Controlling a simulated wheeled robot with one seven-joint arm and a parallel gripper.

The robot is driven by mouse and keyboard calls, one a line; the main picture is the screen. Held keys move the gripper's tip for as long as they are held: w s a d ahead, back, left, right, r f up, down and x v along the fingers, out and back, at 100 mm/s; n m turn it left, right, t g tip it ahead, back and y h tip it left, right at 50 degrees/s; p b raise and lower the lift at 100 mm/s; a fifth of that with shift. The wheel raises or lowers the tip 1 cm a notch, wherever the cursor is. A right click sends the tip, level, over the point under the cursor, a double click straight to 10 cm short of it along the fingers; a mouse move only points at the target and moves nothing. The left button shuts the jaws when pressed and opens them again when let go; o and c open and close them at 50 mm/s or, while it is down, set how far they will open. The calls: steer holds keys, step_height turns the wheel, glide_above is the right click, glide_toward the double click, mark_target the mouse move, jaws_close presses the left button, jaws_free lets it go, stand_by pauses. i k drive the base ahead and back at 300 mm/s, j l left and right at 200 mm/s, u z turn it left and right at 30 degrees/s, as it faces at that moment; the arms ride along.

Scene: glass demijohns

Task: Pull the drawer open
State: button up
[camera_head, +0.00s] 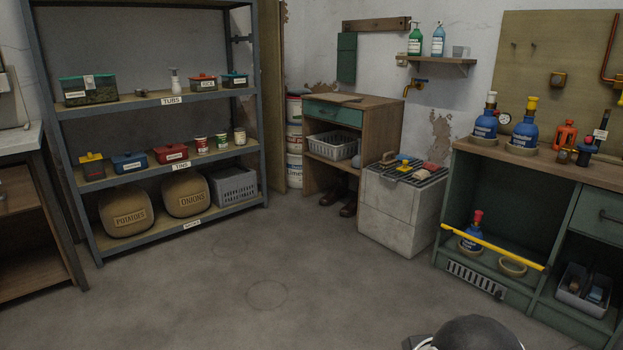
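Two drawers show. A green-fronted drawer (333,113) sits under the top of the small wooden cabinet (379,120) at the back middle; it looks shut, with a small handle on its front. A second, dark green drawer (602,214) with a dark bar handle is in the workbench at the right edge; it also looks shut and is partly cut off by the frame. I cannot tell which one the task means. My gripper is not in view; a dark rounded part at the bottom right looks like my own arm.
Shelves (167,100) with tubs, tins and sacks stand at left. A pale block-like unit (398,212) stands between the cabinet and the workbench (540,166). A yellow bar (492,246) crosses the workbench's open bay. The middle floor (240,270) is clear.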

mark_target(344, 115)
steer(key=i, duration=0.55)
steer(key=i+l+u, duration=0.1)
steer(key=i, duration=0.5)
steer(key=i+l, duration=0.15)
steer(key=i, duration=0.4)
steer(key=i+l, duration=0.1)
steer(key=i, duration=0.45)
steer(key=i+l+u, duration=0.1)
steer(key=i, duration=0.5)
steer(key=i+l+u, duration=0.45)
steer(key=i, duration=0.25)
steer(key=i+l+u, duration=0.4)
steer(key=i+l, duration=0.15)
steer(key=i, duration=0.15)
